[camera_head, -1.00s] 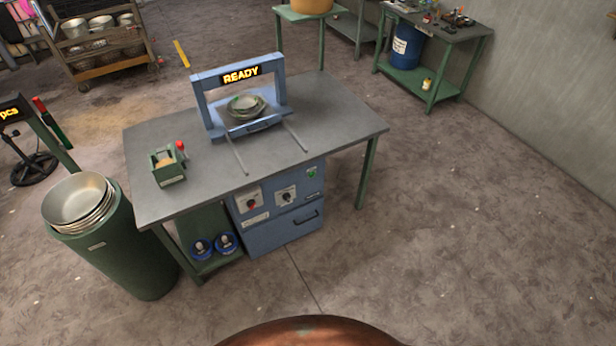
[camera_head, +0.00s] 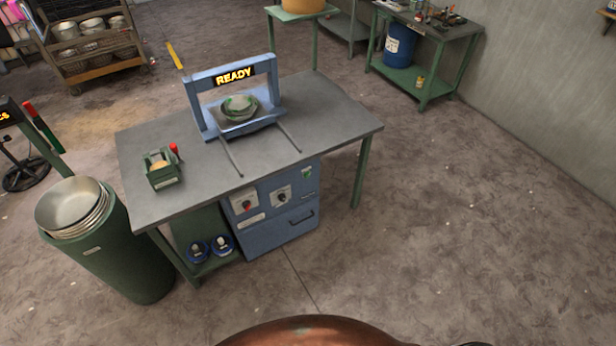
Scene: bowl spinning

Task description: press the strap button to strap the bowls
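A blue strapping machine (camera_head: 193,100) with an arch stands on the grey table (camera_head: 185,195). Its display (camera_head: 234,76) reads "READY" in yellow. A small stack of bowls (camera_head: 240,107) with some green on it sits inside the arch, between two thin rails that run toward the front edge. The blue cabinet (camera_head: 283,236) under the table has a panel with a red knob (camera_head: 247,205), a dark knob (camera_head: 283,198) and a small green button or lamp (camera_head: 307,172); their labels are too small to read. Neither of my grippers is in view.
A small green box (camera_head: 162,180) with a red-topped piece beside it is on the table's left. A green bin (camera_head: 120,265) holding stacked metal bowls (camera_head: 70,203) stands left of the table. A green bench (camera_head: 430,80) is at the back right. Floor in front and right is clear.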

